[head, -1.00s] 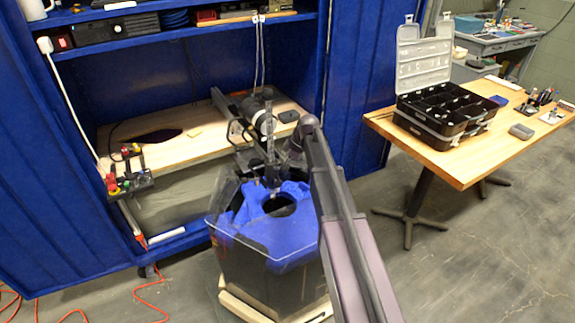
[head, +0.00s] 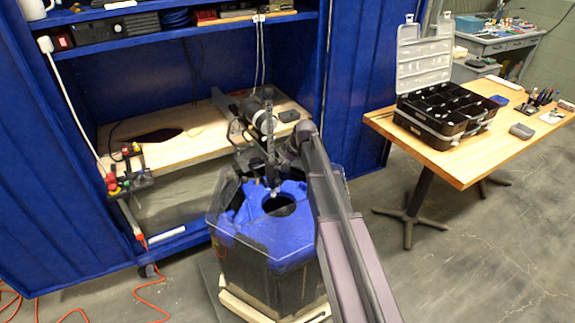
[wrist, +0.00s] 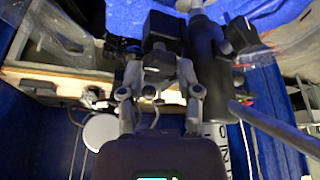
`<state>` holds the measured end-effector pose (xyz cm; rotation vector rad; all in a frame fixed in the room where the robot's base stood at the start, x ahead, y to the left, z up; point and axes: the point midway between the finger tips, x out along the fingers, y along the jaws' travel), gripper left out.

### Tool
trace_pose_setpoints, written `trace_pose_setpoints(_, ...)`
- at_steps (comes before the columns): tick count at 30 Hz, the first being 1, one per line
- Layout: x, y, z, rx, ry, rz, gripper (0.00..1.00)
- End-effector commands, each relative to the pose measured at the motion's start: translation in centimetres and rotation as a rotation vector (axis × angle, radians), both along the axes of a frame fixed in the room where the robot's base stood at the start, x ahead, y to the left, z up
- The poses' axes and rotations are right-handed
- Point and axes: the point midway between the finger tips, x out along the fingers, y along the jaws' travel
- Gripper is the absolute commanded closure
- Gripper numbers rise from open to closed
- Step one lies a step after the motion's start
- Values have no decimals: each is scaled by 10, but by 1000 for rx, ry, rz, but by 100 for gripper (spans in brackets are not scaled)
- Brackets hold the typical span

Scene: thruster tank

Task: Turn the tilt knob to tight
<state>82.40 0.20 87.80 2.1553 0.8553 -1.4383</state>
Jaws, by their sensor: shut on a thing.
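In the wrist view my gripper (wrist: 160,70) is shut on a small dark knob (wrist: 158,64), which sits between the fingertips and is mostly covered by them. I take it for the tilt knob; no markings on it can be read. A black block (wrist: 164,27) and a dark round tube (wrist: 204,65) of the motor mount lie just beyond and beside the fingers. In the head view the thruster motor assembly (head: 268,122) stands upright at the bench edge, above the tank (head: 265,262). My arm reaches it from the right and hides part of the mount.
The clear-walled tank has a blue top (head: 295,235) with a dark round opening. A wooden bench (head: 170,150) sits in the blue cabinet behind. A power strip (head: 130,182) is at its left. A table (head: 470,165) with an open black case (head: 440,125) stands right. Floor there is clear.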

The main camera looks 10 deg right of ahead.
Motion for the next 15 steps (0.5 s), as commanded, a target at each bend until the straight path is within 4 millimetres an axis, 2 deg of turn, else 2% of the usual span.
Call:
trace_pose_setpoints(10, 0, 0, 0, -1, 1, -2, 100)
trace_pose_setpoints(11, 0, 0, 0, -1, 1, -2, 47)
trace_pose_setpoints(13, 0, 0, 0, -1, 1, -2, 26)
trace_pose_setpoints(14, 0, 0, 0, -1, 1, -2, 22)
trace_pose_setpoints(15, 0, 0, 0, -1, 1, -2, 22)
